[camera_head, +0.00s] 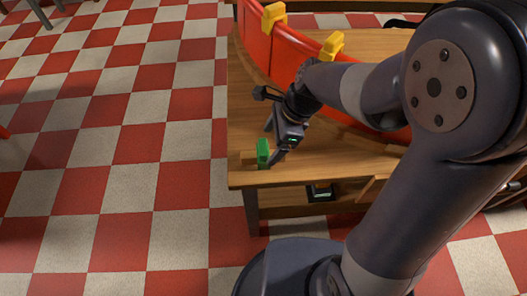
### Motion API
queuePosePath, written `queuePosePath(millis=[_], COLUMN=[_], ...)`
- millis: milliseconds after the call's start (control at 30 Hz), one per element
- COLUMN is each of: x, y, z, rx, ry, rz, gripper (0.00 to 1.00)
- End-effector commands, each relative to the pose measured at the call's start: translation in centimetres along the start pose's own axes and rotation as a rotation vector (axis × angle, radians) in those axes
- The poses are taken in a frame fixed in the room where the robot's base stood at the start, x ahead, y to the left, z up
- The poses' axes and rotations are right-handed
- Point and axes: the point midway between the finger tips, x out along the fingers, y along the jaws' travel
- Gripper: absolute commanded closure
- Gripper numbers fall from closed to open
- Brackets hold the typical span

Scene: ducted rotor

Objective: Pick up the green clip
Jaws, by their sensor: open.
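The green clip (263,152) stands near the front left corner of the wooden table. It is small, and a little wooden block seems to lie beside it. My gripper (271,146) is right at the clip, with its fingers pointing down toward the table. The gripper is open. One finger shows just right of the clip; I cannot tell whether the clip lies between the fingers or whether they touch it.
The wooden table (243,110) carries a large red curved duct (290,48) behind my gripper. Yellow clips (273,17) and (332,46) sit on its rim. A dark object (320,192) lies below the tabletop. The checkered floor at left is mostly clear.

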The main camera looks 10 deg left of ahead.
Motion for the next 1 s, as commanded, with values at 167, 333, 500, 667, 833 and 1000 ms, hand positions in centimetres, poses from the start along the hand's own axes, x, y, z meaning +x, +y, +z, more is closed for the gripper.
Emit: queuePosePath(millis=[167, 333, 500, 667, 833, 1000], x=[1.9, 3.8, 6.3, 7.1, 7.1, 7.1], y=[0.0, -0.2, -0.4, -0.5, -0.5, -0.5], z=[0.0, 0.1, 0.3, 0.3, 0.3, 0.3], rx=[-0.001, -0.001, -0.001, -0.001, -0.001, -0.001], ry=[0.000, 0.001, 0.000, 0.001, 0.001, 0.001], rz=[0.001, 0.003, 0.002, -0.001, -0.001, -0.001], gripper=[0.19, 0.19, 0.19, 0.19, 0.19, 0.31])
